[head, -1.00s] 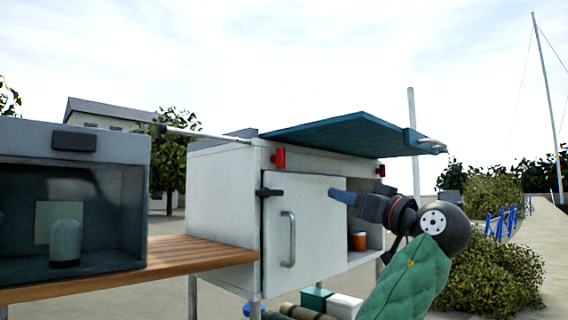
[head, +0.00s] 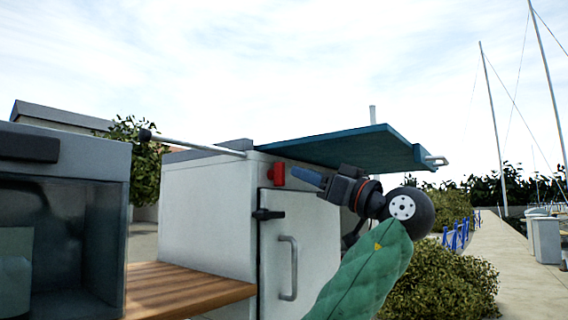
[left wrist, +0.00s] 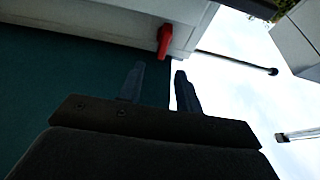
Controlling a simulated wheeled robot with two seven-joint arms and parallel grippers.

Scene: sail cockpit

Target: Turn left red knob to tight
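The left red knob (head: 277,173) sits on the upper front of the white cabinet (head: 208,205), below the teal lid. It also shows in the left wrist view (left wrist: 165,41), ahead of the fingers. My left gripper (head: 300,174) is just right of the knob in the head view, its blue fingers pointing left toward it. In the left wrist view its two fingers (left wrist: 159,76) stand apart with nothing between them. A gap shows between fingertips and knob. My right gripper is not in view.
The teal lid (head: 350,146) is raised over the cabinet, close above my left gripper. A cabinet door with a grey handle (head: 288,268) and black latch (head: 266,214) is below. A wooden bench (head: 180,287) and a dark-fronted box (head: 70,240) lie left.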

